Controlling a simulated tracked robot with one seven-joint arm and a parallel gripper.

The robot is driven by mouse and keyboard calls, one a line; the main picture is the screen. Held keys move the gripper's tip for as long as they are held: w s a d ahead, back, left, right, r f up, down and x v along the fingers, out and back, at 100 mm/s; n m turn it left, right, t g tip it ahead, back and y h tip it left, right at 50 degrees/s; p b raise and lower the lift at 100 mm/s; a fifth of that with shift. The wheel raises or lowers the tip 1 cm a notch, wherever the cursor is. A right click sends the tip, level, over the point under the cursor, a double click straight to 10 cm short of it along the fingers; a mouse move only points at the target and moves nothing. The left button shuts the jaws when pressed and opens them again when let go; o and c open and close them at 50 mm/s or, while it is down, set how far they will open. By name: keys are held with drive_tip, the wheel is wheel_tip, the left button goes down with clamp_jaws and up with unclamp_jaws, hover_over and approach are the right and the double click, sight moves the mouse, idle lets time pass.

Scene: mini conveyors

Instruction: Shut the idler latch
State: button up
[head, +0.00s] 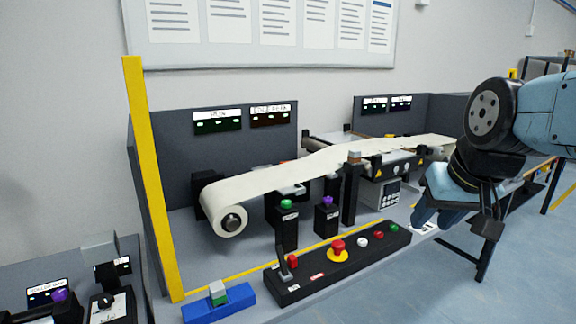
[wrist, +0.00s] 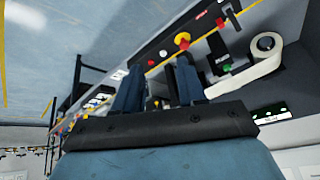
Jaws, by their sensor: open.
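The mini conveyor carries a cream belt (head: 320,165) that runs from a roll (head: 226,212) at its left end towards the back right. I cannot tell for sure which small part is the idler latch. A dark post with a light top (head: 353,185) stands at the belt's near edge. My gripper (head: 428,212) hangs to the right of the belt, apart from the bench controls, with its jaws open and empty. In the wrist view my gripper (wrist: 158,68) shows two separated dark blue fingers. The belt roll (wrist: 266,44) shows at upper right there.
A black control panel (head: 310,283) with a lever (head: 284,262) and coloured buttons lines the front edge. A green-topped post (head: 287,225) and a purple-topped post (head: 327,217) stand behind it. A yellow upright (head: 150,180) bounds the left.

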drive_tip(key=w+a+r+m+y, duration=0.15)
drive_tip(key=w+a+y, duration=0.25)
drive_tip(key=w+a, duration=0.55)
drive_tip(key=w+a+r+t+y, duration=0.1)
drive_tip(key=w+a+r+y, duration=0.3)
drive_tip(key=w, duration=1)
drive_tip(key=w+a+r+y, duration=0.1)
drive_tip(key=w+a+y, duration=0.2)
drive_tip(key=w+a, duration=0.7)
drive_tip(key=w+a+f+m+t+y, duration=0.1)
drive_tip(key=w+f+m+t, duration=0.1)
drive_tip(key=w, duration=0.7)
drive_tip(key=w+a+f+m+t, duration=0.1)
drive_tip(key=w+f+m+t, duration=0.1)
drive_tip(key=w, duration=0.7)
drive_tip(key=m+t+h, duration=0.2)
drive_tip(key=m+t, duration=0.2)
drive_tip(key=m, duration=0.3)
approach(286, 164)
wheel_tip(286, 164, up, 8)
drive_tip(key=w+a, duration=0.2)
drive_tip(key=w, duration=0.1)
wheel_tip(286, 164, down, 8)
drive_tip(key=shift+h, duration=0.4)
drive_tip(key=x, duration=0.5)
drive_tip(key=shift+w+a, duration=0.25)
drive_tip(key=shift+a, duration=0.05)
drive_tip(key=shift+x, duration=0.9)
